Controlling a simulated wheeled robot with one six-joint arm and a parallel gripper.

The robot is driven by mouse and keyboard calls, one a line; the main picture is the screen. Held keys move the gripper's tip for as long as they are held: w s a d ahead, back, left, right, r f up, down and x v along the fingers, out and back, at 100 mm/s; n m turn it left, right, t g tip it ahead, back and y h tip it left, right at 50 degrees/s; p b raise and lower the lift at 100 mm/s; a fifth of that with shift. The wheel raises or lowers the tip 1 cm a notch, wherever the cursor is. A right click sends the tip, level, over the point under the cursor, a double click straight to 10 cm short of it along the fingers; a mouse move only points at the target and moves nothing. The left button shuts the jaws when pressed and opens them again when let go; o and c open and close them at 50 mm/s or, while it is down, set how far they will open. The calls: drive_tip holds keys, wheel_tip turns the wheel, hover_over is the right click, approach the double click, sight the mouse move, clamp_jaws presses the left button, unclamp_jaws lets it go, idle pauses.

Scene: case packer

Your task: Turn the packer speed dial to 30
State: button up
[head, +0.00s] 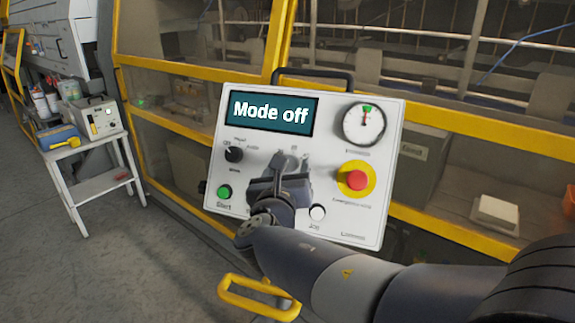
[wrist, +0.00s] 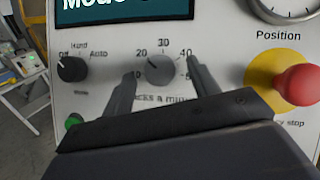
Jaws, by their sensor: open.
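The speed dial (wrist: 160,70) is a grey round knob on the control panel, with a scale from 10 to 50 around it and 30 at the top. My gripper (wrist: 162,76) is open, one finger on each side of the dial in the wrist view, with gaps showing between fingers and knob. In the head view my gripper (head: 291,166) is in front of the panel (head: 335,222) and hides the dial. The display (head: 270,112) reads "Mode off".
A black mode selector (head: 234,154) and green start button (head: 224,192) are left of the dial. A red emergency stop (head: 356,180) is to the right, below a round gauge (head: 363,124). A white button (head: 317,213) is below. A small table (head: 88,152) stands left.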

drive_tip(key=shift+w, duration=0.4)
drive_tip(key=shift+c, duration=0.3)
drive_tip(key=c, duration=0.9)
